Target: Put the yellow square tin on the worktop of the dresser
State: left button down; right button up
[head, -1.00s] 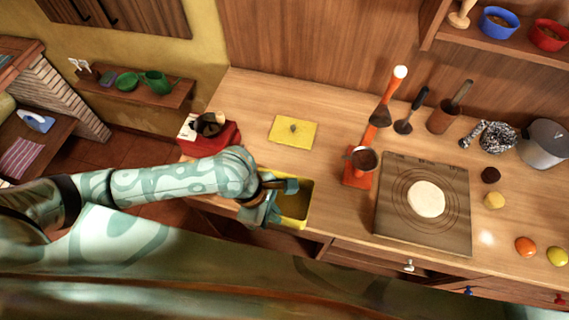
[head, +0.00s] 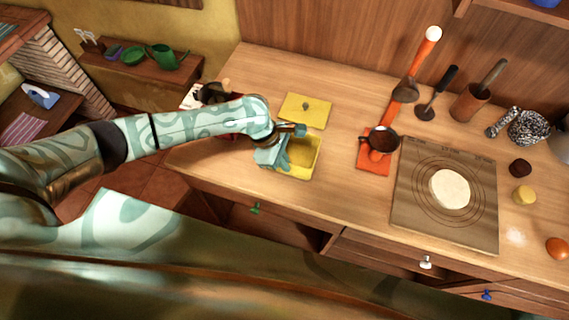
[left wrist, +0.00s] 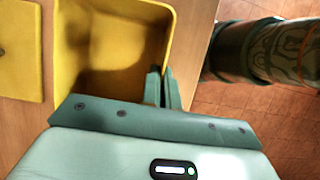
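The yellow square tin (head: 318,160) is open at the top and is at the left part of the dresser's wooden worktop (head: 340,205), near the front edge. I cannot tell whether its base touches the wood. My left gripper (head: 296,137) is at its near-left side. In the left wrist view, the fingers (left wrist: 163,88) are closed over the wall of the tin (left wrist: 110,15), one inside and one outside. A yellow square lid with a knob (head: 292,112) lies flat behind the tin. My right gripper is not in view.
An orange stand with a dark cup (head: 373,162) is right of the tin. Further right lies a board (head: 420,215) with pale dough. A red box (head: 205,98) is partly hidden behind my left arm. Bare wood lies in front of the tin.

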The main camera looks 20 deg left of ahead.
pick_arm(q)
jog(key=shift+s+f, duration=0.1)
jog(key=shift+f, duration=0.15)
jog(key=c, duration=1.7)
grip_release()
jog(key=p+v, duration=0.3)
jog(key=v, duration=0.9)
jog(key=shift+d+r+p, duration=0.1)
jog(key=shift+p, duration=0.25)
